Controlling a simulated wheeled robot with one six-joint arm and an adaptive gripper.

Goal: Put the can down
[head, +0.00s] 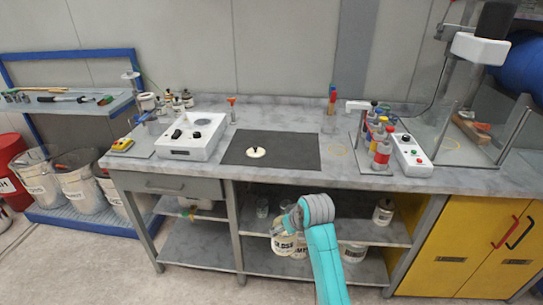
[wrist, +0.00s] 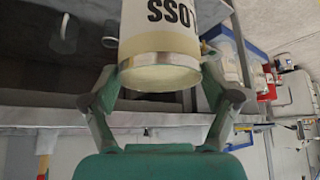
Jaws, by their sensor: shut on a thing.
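The can (head: 283,246) is off-white with dark lettering that partly reads "LOSS". In the wrist view the can (wrist: 160,50) appears upside down, with a metal band and a pale end facing me. My gripper (wrist: 160,80) is shut on the can, one finger on each side near that band. In the head view my teal arm reaches to the workbench's open lower shelving and hides part of the can and most of the gripper. The can shows at the height between the middle shelf (head: 345,229) and the bottom shelf (head: 210,258). I cannot tell whether it touches a shelf.
Yellow cabinet doors (head: 483,248) bound the right side.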

